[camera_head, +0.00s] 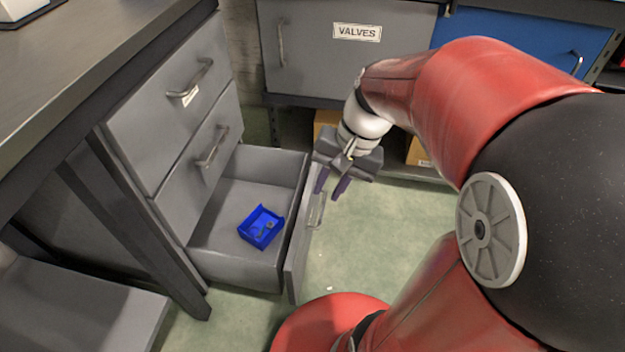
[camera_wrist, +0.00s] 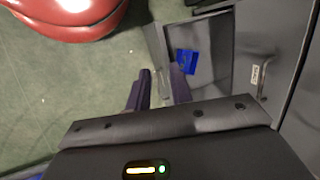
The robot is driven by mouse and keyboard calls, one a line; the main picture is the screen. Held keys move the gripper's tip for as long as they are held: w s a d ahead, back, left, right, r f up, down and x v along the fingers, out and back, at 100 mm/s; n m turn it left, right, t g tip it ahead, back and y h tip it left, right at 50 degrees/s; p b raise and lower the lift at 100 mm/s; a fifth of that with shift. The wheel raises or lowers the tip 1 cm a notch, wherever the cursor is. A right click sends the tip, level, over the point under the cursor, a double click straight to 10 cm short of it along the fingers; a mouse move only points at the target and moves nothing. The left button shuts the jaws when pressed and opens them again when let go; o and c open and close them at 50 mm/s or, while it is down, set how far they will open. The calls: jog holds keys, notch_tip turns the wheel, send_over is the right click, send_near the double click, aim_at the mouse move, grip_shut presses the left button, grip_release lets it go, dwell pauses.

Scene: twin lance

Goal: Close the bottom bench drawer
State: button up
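The bottom bench drawer (camera_head: 235,262) is pulled out of the grey bench, with a blue bin (camera_head: 261,227) inside it. Its front panel (camera_head: 298,245) faces right and has a metal bar handle (camera_head: 316,208). My gripper (camera_head: 332,188) is just outside the front panel, above and near the handle, with its two dark purple fingers pointing down and apart. In the wrist view the fingers (camera_wrist: 158,90) are also apart, next to the drawer front, and the blue bin (camera_wrist: 187,62) shows inside the drawer. I cannot tell whether a finger touches the drawer or handle.
Two upper bench drawers (camera_head: 172,85) are shut. A grey cabinet labelled VALVES (camera_head: 310,65) and a blue one (camera_head: 520,40) stand at the back, with cardboard boxes (camera_head: 415,153) below. Green floor (camera_head: 385,235) is clear to the right of the drawer.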

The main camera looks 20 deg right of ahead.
aim_at(311, 196)
jog(key=w+d+f+m+y, duration=0.1)
jog(key=f, duration=0.1)
jog(key=w+d+f+m+y, duration=0.1)
jog(key=w+f+m, duration=0.1)
jog(key=w+d+f+m+g+y, duration=0.1)
jog(key=w+f+y, duration=0.1)
jog(key=shift+f+b, duration=0.1)
jog(key=shift+b, duration=0.2)
grip_shut()
jog(key=w+d+f+m+t+y+b, duration=0.1)
jog(key=w+d+f+m+t+y, duration=0.3)
jog(key=d+f+m, duration=0.5)
jog(key=w+d+f+m+t+y, duration=0.2)
jog(key=d+f+m+t+y, duration=0.3)
jog(key=f, duration=0.7)
jog(key=shift+t+h, duration=0.3)
jog(key=shift+h, duration=0.3)
jog(key=x, duration=1.3)
jog(key=shift+a+f, duration=0.2)
jog(key=shift+a, duration=0.15)
